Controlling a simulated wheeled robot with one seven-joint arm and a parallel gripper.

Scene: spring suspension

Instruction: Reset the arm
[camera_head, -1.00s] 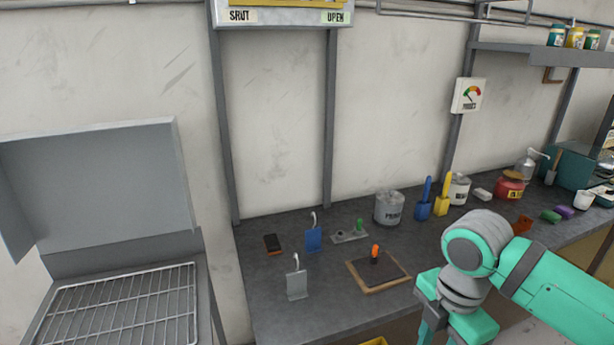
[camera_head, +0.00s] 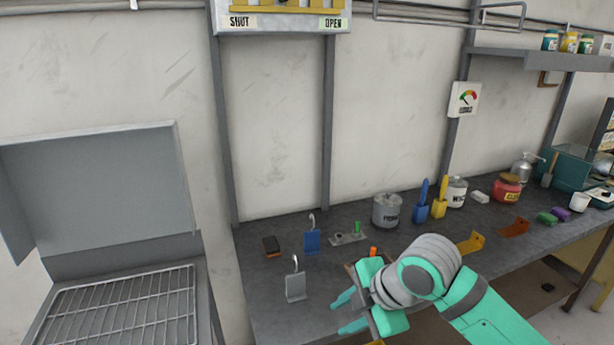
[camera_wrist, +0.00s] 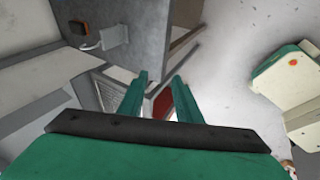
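My gripper (camera_head: 348,312) is at the front edge of the workbench in the head view, with its teal fingers pointing left. The two fingers stand apart with nothing between them. The wrist view also shows the spread, empty fingers (camera_wrist: 160,92), with the floor and the rack area beyond. My forearm and wrist cover part of the bench front and most of the board with the orange-handled tool (camera_head: 373,252).
The grey workbench (camera_head: 275,282) holds a grey hook stand (camera_head: 295,287), a blue hook stand (camera_head: 312,242), a dark block (camera_head: 271,246), a grey can (camera_head: 386,211) and yellow and orange brackets (camera_head: 471,243). A wire rack (camera_head: 125,310) stands left.

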